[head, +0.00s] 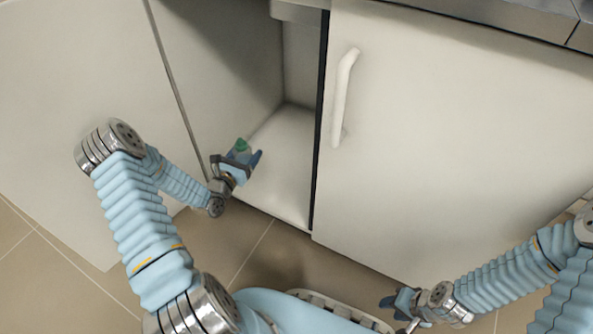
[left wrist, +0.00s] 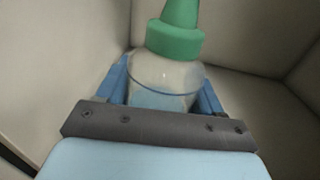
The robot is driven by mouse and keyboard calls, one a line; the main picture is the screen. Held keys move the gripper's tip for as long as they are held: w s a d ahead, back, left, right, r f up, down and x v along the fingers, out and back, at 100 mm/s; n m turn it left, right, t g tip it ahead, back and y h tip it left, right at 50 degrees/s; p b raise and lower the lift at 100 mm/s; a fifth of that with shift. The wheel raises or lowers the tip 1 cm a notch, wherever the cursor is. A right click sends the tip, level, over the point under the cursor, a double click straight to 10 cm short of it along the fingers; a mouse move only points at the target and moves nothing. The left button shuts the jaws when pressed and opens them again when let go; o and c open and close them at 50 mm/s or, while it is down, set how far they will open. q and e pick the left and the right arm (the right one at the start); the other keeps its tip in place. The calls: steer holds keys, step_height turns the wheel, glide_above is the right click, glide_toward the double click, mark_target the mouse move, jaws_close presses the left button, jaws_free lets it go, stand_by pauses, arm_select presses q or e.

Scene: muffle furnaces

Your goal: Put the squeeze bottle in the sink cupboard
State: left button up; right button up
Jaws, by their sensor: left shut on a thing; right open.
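The squeeze bottle (head: 241,151) has a green cap and a clear body. My left gripper (head: 243,163) is shut on it, at the front of the open cupboard (head: 277,170). In the left wrist view the bottle (left wrist: 165,80) stands upright between the two blue fingers of the left gripper (left wrist: 165,92), with pale liquid inside. Pale cupboard walls surround it there. Whether its base touches the cupboard floor is hidden. My right gripper (head: 397,305) is open and empty, low at the right, in front of the closed door.
The left door (head: 80,90) stands open. The right door (head: 450,130) is closed, with a white vertical handle (head: 343,95). The cupboard floor behind and right of the bottle is clear. A counter edge (head: 500,15) runs along the top right.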

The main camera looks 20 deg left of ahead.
arm_select(q)
steer(key=w+d+f+b, duration=0.1)
steer(key=w+d+f, duration=0.3)
steer(key=w+d+f+b, duration=0.1)
steer(key=w+d+f, duration=0.3)
steer(key=shift+d+f+b, duration=0.2)
steer(key=shift+f+b, duration=0.1)
steer(key=shift+b, duration=0.1)
step_height(320, 180, down, 4)
steer(key=shift+w+d+r+b, duration=0.1)
steer(key=shift+d+r+b, duration=0.1)
steer(key=shift+b, duration=0.3)
steer(key=shift+a+r, duration=0.1)
steer(key=o, duration=1.7)
